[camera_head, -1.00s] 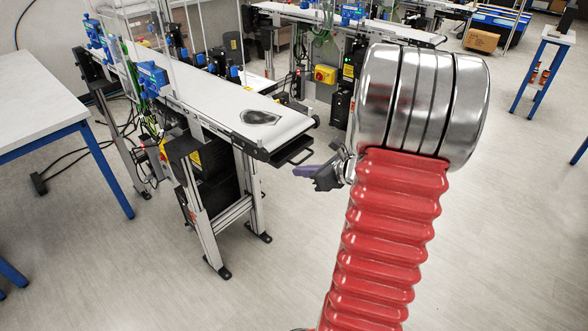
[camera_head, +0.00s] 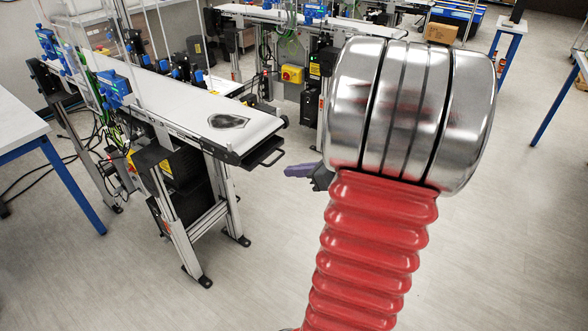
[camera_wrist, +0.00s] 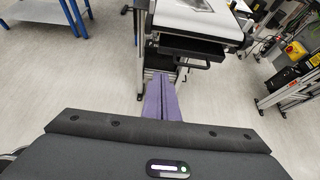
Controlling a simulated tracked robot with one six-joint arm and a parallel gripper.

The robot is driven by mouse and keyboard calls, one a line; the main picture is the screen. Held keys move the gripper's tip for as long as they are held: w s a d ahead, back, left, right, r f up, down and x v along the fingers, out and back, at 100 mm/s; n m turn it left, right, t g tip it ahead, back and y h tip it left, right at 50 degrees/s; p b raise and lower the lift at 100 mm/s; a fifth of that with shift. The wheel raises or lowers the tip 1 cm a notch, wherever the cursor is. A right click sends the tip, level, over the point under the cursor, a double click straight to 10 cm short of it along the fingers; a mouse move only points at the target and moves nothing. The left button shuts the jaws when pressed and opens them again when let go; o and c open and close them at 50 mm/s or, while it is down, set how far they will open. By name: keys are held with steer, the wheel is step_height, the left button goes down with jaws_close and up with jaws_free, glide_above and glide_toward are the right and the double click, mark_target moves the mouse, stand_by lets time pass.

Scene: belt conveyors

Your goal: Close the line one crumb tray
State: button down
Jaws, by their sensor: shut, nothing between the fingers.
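The line one conveyor (camera_head: 190,98) has a pale belt. At its near end, under the belt, sits the black crumb tray (camera_head: 262,152), a dark frame with a loop handle that sticks out past the end. In the wrist view the tray (camera_wrist: 188,46) shows as a dark front under the belt end, its handle facing me. My gripper (camera_head: 288,171), with purple fingers, is shut and empty, just beyond and below the handle in the head view. In the wrist view my fingertips (camera_wrist: 160,77) point towards the conveyor legs, apart from the tray. My arm hides part of the gripper.
A dark patch (camera_head: 229,121) lies on the belt's near end. A white table with blue legs (camera_head: 75,185) stands at left. A second conveyor (camera_head: 262,14) with a yellow box (camera_head: 291,74) stands behind.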

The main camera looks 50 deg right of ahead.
steer(key=w+a+r+n+g+y, duration=0.1)
steer(key=a+r+n+g+y, duration=0.15)
steer(key=a+n, duration=0.65)
steer(key=a+r+n+g+y, duration=0.1)
steer(key=a+n+g, duration=0.3)
steer(key=a, duration=0.9)
steer(key=s+a+r+n+h, duration=0.2)
steer(key=s+a+n, duration=0.2)
steer(key=n, duration=0.6)
steer(key=s+a+r+n+h, duration=0.3)
steer(key=s+a+n, duration=0.2)
steer(key=a+n, duration=0.3)
steer(key=n, duration=0.3)
steer(key=shift+a+n, duration=0.3)
steer(key=shift+a, duration=0.1)
steer(key=shift+s, duration=0.15)
